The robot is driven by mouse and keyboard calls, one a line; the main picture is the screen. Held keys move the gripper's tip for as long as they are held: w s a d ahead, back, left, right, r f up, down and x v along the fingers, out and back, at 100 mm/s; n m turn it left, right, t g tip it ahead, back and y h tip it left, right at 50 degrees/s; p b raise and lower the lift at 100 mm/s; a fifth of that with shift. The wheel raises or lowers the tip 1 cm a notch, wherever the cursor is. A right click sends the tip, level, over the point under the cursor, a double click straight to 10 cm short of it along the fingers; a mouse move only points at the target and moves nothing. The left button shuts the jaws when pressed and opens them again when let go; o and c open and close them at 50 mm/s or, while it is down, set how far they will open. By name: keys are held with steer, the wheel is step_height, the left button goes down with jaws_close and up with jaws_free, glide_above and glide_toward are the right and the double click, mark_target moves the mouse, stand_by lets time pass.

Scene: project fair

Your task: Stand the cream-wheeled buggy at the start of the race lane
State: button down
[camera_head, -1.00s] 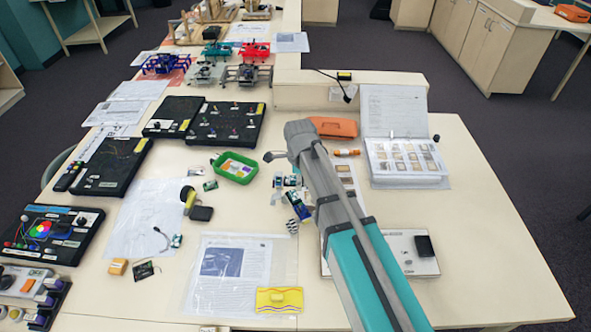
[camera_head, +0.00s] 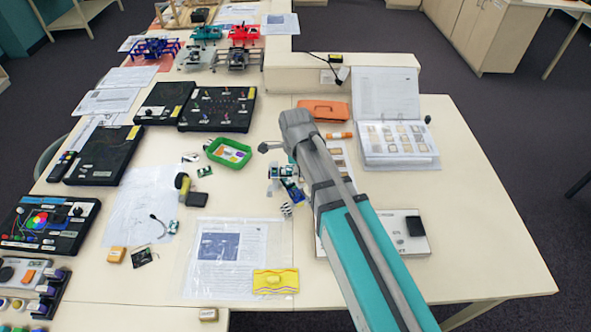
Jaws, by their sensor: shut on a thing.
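My gripper (camera_head: 281,173) shows only in part below the end of my arm, over the middle of the table. It is shut on a small buggy (camera_head: 292,190) with a blue body. A small pale and dark part, perhaps a wheel, hangs at its lower end. The buggy appears tilted, and its wheel colour is too small to be sure of. My arm hides part of it and of the table behind. I cannot tell whether it touches the table. I cannot make out a race lane.
A green tray (camera_head: 210,150) stands left of my gripper and an orange case (camera_head: 324,110) behind it. An open binder (camera_head: 388,105) is at the right. A plastic-covered sheet (camera_head: 215,279) and a yellow packet (camera_head: 276,291) lie in front. The right front tabletop (camera_head: 480,245) is clear.

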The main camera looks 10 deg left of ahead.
steer(key=shift+f, duration=0.1)
step_height(320, 180, down, 5)
steer(key=b, duration=0.5)
steer(key=shift+f, duration=0.15)
steer(key=shift+s, duration=0.1)
stand_by(0.4)
